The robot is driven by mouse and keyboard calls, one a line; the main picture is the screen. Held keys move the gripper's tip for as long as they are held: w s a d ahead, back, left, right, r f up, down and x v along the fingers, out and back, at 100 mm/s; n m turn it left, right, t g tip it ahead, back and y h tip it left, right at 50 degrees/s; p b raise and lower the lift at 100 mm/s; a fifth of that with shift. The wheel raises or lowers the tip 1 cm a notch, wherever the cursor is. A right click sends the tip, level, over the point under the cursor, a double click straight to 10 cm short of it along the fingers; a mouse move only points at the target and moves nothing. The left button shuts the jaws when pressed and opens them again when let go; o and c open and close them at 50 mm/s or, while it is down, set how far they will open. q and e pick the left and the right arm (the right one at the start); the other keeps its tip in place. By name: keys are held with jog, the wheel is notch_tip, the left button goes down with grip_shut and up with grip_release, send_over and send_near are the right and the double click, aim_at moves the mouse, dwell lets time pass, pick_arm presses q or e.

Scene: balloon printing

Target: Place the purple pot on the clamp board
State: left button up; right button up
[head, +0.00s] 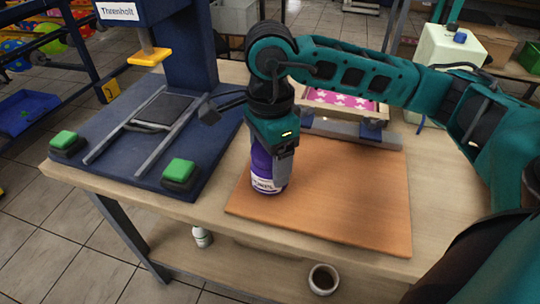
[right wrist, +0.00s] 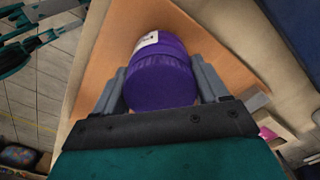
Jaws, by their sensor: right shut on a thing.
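The purple pot (head: 268,172) has a white label and stands upright at the left part of the brown clamp board (head: 350,195), under my right gripper (head: 272,142). In the right wrist view the pot's purple lid (right wrist: 160,80) sits between the two grey fingers of my right gripper (right wrist: 163,85), which are shut on it. The board also shows in the right wrist view (right wrist: 92,78). I cannot tell for sure whether the pot's base touches the board. My left gripper is not in view.
A blue press (head: 190,45) with green buttons (head: 180,172) stands left of the board. A frame with a pink star-patterned screen (head: 340,99) lies behind the board. A white bottle (head: 202,236) and a cup (head: 323,279) sit on the lower shelf. The board's right part is clear.

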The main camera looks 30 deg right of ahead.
jog(key=shift+f, duration=0.2)
jog(key=o, duration=1.2)
jog(key=shift+r, duration=0.1)
jog(key=shift+r, duration=0.1)
jog(key=shift+r, duration=0.3)
notch_tip(320, 180, up, 12)
jog(key=shift+f+p, duration=0.25)
jog(key=shift+p, duration=1)
